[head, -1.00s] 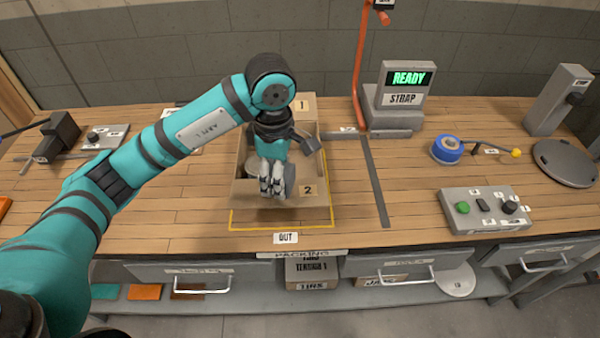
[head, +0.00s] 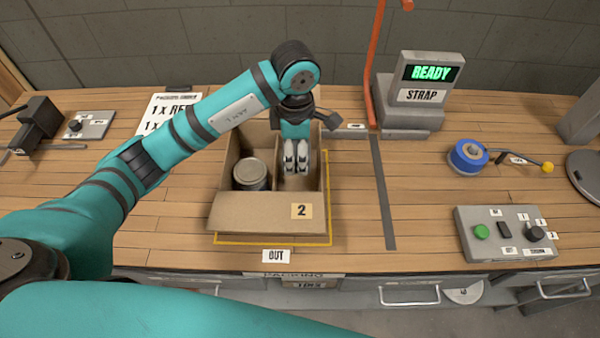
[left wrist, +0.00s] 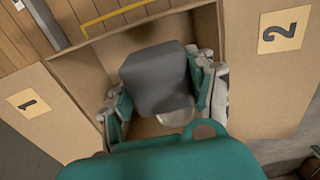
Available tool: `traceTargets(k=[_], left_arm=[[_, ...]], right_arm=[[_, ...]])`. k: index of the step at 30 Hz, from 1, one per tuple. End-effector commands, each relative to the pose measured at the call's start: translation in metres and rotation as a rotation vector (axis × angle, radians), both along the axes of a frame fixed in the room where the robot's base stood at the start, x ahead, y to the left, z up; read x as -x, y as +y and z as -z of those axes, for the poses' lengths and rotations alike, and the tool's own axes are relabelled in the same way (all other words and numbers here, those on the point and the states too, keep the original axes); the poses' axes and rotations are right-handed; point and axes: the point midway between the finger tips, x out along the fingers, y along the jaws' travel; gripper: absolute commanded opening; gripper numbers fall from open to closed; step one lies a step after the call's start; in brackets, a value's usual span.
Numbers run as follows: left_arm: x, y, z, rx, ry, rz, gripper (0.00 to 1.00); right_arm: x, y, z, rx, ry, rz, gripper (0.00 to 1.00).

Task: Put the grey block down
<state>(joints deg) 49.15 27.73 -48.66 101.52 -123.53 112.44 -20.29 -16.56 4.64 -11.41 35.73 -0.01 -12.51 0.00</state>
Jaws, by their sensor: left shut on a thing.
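The grey block (left wrist: 158,80) is between the fingers of my left gripper (head: 297,168), which is shut on it. In the head view the fingers reach into the right compartment of an open cardboard box (head: 255,215) and hide the block. In the left wrist view the block is inside the box walls, between the flaps labelled 1 and 2. I cannot tell whether it touches the box floor. A round tin (head: 251,174) stands in the left compartment. A pale curved edge shows below the block in the wrist view; I cannot tell what it is. My right gripper is not in view.
A yellow outline (head: 330,215) surrounds the box on the wooden bench. A grey strap device (head: 412,100) reading READY stands behind right. The bench front right of the box is clear.

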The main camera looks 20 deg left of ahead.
Motion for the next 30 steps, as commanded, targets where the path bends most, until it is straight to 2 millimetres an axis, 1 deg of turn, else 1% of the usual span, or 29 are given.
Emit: traceTargets(k=[2,7,9,12,17,21,24,30], left_arm=[[0.001,0.0,0.011,0.0,0.003,-0.002,0.39],[0.002,0.0,0.041,0.0,0.006,-0.002,0.39],[0.002,0.0,0.053,-0.001,0.005,-0.002,0.39],[0.001,0.0,0.065,0.001,0.002,0.0,0.39],[0.001,0.0,0.077,0.0,0.002,0.0,0.39],[0.002,0.0,0.097,-0.001,0.004,-0.001,0.39],[0.001,0.0,0.107,-0.001,0.001,0.0,0.39],[0.001,0.0,0.109,-0.001,-0.001,0.001,0.39]], right_arm=[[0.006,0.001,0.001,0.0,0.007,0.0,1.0],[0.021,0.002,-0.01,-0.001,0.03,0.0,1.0],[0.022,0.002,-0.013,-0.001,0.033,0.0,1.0],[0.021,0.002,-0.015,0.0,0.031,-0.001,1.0],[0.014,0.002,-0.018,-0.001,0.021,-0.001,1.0],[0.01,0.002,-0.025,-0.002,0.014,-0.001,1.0],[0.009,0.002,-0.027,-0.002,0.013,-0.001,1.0],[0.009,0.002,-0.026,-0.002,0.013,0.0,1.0]])
